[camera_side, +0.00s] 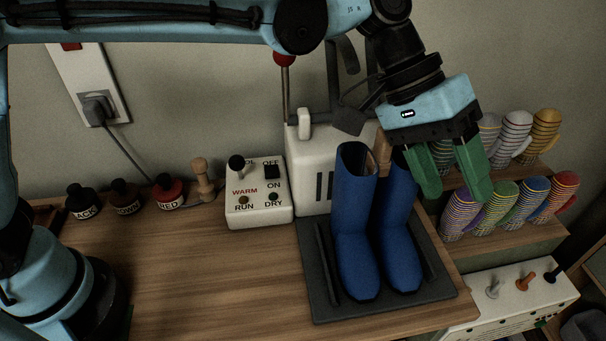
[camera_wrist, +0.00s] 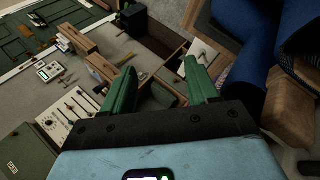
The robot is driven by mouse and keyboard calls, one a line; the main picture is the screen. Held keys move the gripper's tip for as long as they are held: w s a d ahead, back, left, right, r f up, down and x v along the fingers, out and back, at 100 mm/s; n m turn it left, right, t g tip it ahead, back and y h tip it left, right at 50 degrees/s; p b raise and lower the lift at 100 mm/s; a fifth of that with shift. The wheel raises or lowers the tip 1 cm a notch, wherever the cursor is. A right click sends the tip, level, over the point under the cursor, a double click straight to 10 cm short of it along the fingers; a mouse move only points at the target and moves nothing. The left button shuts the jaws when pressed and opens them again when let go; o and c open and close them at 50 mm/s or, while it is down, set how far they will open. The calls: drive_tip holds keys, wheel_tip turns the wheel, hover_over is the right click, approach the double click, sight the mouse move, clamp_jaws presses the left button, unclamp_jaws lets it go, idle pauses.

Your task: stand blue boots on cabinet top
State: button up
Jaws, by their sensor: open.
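The two blue boots (camera_side: 354,225) stand upright side by side on a dark ridged mat (camera_side: 320,290) on the wooden top (camera_side: 190,280). My gripper (camera_side: 452,188) points down with its green fingers apart, just right of the boots' shafts. Nothing shows between the fingers. The left finger's side hides part of the right boot's top. In the wrist view, the open gripper (camera_wrist: 160,85) has the blue boots (camera_wrist: 265,60) at the upper right, outside the fingers. I cannot tell whether this wooden top is the cabinet top.
A white machine (camera_side: 312,160) stands behind the boots, with a control box (camera_side: 258,195) to its left. Bottles (camera_side: 125,195) and a wooden peg stand further left. Striped rolled socks (camera_side: 500,210) fill a stepped shelf at right. The front left wooden top is clear.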

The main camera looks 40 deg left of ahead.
wheel_tip(320, 180, up, 3)
drive_tip(key=w+a+n+y, duration=0.2)
drive_tip(key=a+n+y, duration=0.1)
drive_tip(key=n+y, duration=0.15)
wheel_tip(320, 180, up, 4)
drive_tip(key=n+t+y, duration=0.1)
drive_tip(key=n+y, duration=0.2)
drive_tip(key=n, duration=0.5)
hover_over(384, 163)
drive_tip(key=shift+w+d, duration=0.15)
drive_tip(key=shift+w, duration=0.15)
drive_tip(key=shift+s+a+f, duration=0.1)
drive_tip(key=shift+a+f, duration=0.05)
drive_tip(key=shift+f, duration=2.85)
drive_tip(key=shift+a+f, duration=0.1)
drive_tip(key=shift+f, duration=2.85)
clamp_jaws()
